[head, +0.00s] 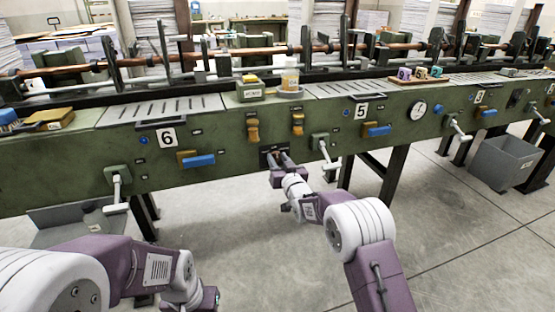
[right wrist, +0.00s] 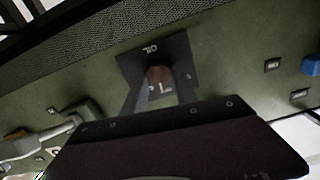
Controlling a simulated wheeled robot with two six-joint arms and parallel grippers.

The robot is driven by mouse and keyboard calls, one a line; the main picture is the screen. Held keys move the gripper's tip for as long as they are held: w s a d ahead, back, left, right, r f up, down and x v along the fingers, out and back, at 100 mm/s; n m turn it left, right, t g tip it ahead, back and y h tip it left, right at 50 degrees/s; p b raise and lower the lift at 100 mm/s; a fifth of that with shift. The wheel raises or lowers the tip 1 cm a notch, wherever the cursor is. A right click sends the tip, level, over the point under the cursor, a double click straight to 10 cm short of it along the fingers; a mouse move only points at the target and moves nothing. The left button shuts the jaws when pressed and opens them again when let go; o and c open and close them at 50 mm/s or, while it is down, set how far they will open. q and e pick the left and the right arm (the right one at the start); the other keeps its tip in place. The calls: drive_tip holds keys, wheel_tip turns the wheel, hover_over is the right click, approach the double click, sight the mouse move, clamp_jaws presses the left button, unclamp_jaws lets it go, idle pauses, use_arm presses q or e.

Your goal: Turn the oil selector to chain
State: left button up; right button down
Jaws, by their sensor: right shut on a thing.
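The oil selector is a small brown knob (right wrist: 158,73) on a black plate (right wrist: 181,50) marked OIL. The plate (head: 264,151) also shows in the head view on the green machine front, between the panels numbered 6 and 5. My right gripper (head: 278,159) reaches it from below. In the right wrist view its two fingers (right wrist: 162,88) are shut on the knob, one on each side. The plate's lower lettering is partly hidden between the fingers, and I cannot read the setting. My left gripper (head: 208,299) is low at the bottom of the head view, away from the machine; its fingers are unclear.
Two yellow-brown handles (head: 252,130) sit above the plate. A white-handled lever (head: 326,155) stands close to its right, and another (head: 117,190) is at the left. A blue handle (head: 199,161) sticks out under panel 6. A grey bin (head: 505,160) stands at the right. The floor in front is clear.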

drive_tip(key=m, duration=0.4)
drive_tip(key=shift+d+m+p, duration=0.1)
drive_tip(key=shift+m+p, duration=0.2)
drive_tip(key=shift+p, duration=0.05)
drive_tip(key=shift+w+d+f+m+p, duration=0.1)
drive_tip(key=shift+m+p, duration=0.05)
drive_tip(key=shift+m, duration=0.85)
drive_tip(key=shift+f+m+p, duration=0.1)
drive_tip(key=shift+m+p, duration=0.05)
drive_tip(key=shift+m, duration=0.85)
drive_tip(key=c, duration=1)
unclamp_jaws()
drive_tip(key=shift+r, duration=0.1)
